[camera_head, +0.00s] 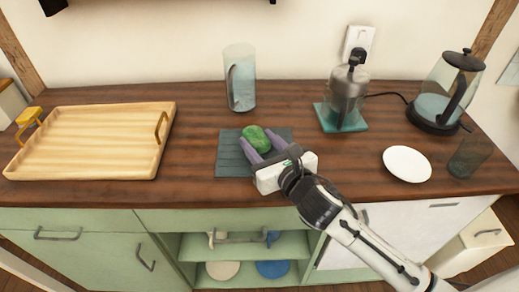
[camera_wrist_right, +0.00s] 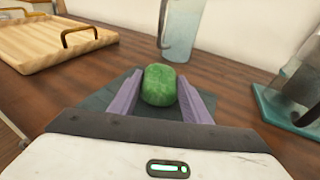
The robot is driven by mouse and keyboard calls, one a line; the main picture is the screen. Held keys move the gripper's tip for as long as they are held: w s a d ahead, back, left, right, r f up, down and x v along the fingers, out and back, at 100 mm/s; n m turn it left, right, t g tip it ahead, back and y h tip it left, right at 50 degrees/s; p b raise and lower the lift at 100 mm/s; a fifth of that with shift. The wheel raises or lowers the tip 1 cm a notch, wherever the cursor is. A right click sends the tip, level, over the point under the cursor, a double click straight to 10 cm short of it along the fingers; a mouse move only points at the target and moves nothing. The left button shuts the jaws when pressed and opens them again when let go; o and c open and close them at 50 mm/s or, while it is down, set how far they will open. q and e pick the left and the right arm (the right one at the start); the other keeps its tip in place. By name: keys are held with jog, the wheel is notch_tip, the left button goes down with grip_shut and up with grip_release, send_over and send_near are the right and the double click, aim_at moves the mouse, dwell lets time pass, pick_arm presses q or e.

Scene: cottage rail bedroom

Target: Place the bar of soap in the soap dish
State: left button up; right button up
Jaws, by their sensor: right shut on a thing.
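The green bar of soap (camera_head: 256,138) is between the purple fingers of my right gripper (camera_head: 264,146), which is shut on it. The soap also shows in the right wrist view (camera_wrist_right: 159,85), between the fingertips (camera_wrist_right: 160,95). Below the soap and gripper is a dark grey-green slatted, flat piece (camera_head: 232,160) on the counter, which looks like the soap dish. It is partly hidden by the gripper. I cannot tell whether the soap touches it. My left gripper is not in view.
A wooden tray (camera_head: 88,164) is at the left. A clear pitcher (camera_head: 240,80) stands behind the soap. A dispenser (camera_head: 346,93) on a teal base, a kettle (camera_head: 447,92), a white plate (camera_head: 407,164) and a dark glass (camera_head: 468,156) are at the right.

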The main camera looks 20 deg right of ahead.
jog(key=shift+f, duration=0.95)
jog(key=shift+f, duration=0.15)
jog(key=o, duration=1.1)
jog(key=shift+c, duration=0.2)
